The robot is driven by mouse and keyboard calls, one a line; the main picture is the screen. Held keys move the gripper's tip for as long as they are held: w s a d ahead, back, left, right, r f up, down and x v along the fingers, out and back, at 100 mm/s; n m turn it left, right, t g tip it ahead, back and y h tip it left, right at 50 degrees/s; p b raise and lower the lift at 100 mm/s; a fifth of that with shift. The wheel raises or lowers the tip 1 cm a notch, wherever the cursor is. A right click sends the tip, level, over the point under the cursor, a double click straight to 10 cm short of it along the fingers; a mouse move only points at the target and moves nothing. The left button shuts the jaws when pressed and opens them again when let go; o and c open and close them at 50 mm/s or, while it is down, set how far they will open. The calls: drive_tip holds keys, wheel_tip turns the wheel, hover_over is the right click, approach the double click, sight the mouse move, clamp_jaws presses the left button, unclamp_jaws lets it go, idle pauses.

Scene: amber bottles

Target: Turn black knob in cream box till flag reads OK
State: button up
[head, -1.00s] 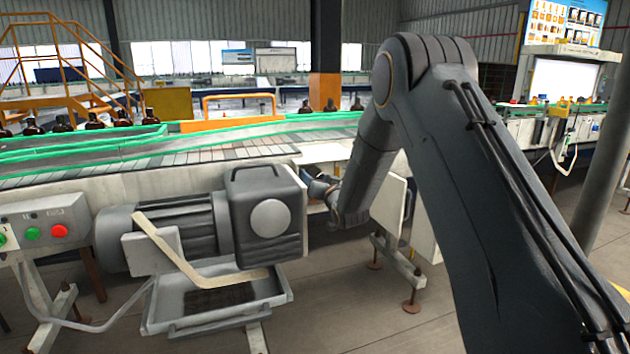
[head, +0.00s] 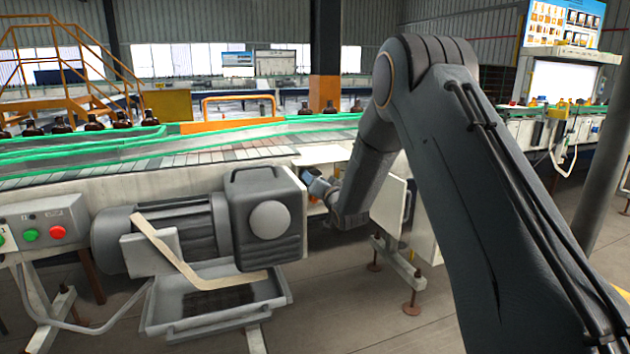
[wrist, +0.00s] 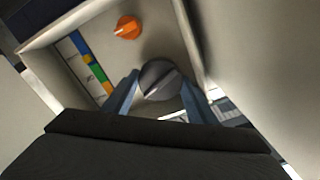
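In the wrist view, the black knob (wrist: 161,79) is a round dark dial with a raised bar and a pale line, in the cream box (wrist: 190,22). My gripper (wrist: 159,84) has its two blue fingers apart, one on each side of the knob. I cannot tell whether they touch it. A strip with blue, green, yellow and orange patches (wrist: 92,66) is on the panel to the left; no OK can be read. In the head view, my gripper (head: 320,186) is at the box beside the conveyor, partly hidden by my arm.
An orange knob (wrist: 127,27) sits above the black one, close to the fingers. The box's open door (head: 390,202) stands right of my wrist. A grey motor (head: 205,230) is to the left, and the conveyor (head: 150,168) runs behind.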

drive_tip(key=o, duration=0.4)
drive_tip(key=shift+o, duration=0.2)
drive_tip(key=v, duration=0.8)
